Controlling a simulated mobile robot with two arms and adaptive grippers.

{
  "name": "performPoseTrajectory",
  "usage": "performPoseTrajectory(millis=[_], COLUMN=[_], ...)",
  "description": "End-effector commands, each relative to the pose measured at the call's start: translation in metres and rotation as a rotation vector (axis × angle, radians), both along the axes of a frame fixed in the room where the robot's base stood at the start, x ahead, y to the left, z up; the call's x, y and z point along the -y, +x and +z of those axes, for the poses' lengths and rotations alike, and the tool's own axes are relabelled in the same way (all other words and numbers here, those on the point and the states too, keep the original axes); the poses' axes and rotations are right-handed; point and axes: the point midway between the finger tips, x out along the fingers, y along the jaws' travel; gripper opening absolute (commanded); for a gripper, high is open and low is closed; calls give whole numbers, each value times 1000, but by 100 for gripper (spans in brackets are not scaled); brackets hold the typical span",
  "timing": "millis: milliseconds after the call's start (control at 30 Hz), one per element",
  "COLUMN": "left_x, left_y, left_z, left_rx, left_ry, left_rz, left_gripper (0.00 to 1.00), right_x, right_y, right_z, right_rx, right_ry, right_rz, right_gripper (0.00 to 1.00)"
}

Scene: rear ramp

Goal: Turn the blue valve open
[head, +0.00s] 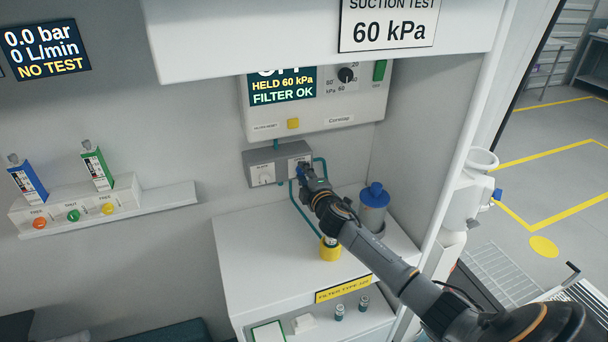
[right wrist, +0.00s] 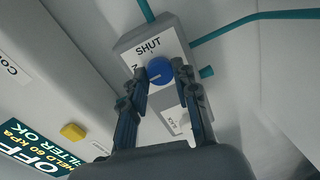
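The blue valve (right wrist: 159,71) is a round knob with a pale mark on its face, on a grey box (right wrist: 129,47). A plate on the box reads "SHUT" above the knob. My right gripper (right wrist: 168,81) has its fingers on either side of the knob. The left finger is close to the knob's edge, and a gap shows at the right finger; I cannot tell whether either touches. In the head view my right gripper (head: 304,172) reaches the right half of the grey box (head: 277,163) and mostly hides the valve. My left gripper is not in view.
Teal tubes run from the box. Below stand a blue-lidded canister (head: 374,208) and a yellow-based item (head: 330,248) on a white cabinet (head: 265,265). A suction unit (head: 335,103) hangs above, its screen reading "HELD 60 kPa".

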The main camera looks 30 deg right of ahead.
Motion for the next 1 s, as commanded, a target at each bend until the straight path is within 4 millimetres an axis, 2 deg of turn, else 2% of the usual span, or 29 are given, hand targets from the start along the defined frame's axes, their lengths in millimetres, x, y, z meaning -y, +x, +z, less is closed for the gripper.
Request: performPoseTrajectory(millis=[33, 100, 433, 567, 667, 1000], left_x=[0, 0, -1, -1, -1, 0], left_y=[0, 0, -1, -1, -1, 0], left_z=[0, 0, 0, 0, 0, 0], left_rx=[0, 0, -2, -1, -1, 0], left_ry=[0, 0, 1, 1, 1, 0], left_rz=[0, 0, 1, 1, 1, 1], left_gripper=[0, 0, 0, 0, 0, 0], right_x=[-1, -1, -1, -2, -5, -21], right_y=[0, 0, -1, -9, -21, -84], right_z=[0, 0, 0, 0, 0, 6], right_rx=[0, 0, -1, -1, -2, -2], right_ry=[0, 1, 1, 1, 1, 1], right_rz=[1, 1, 1, 1, 2, 3], right_gripper=[37, 52, 52, 52, 52, 52])
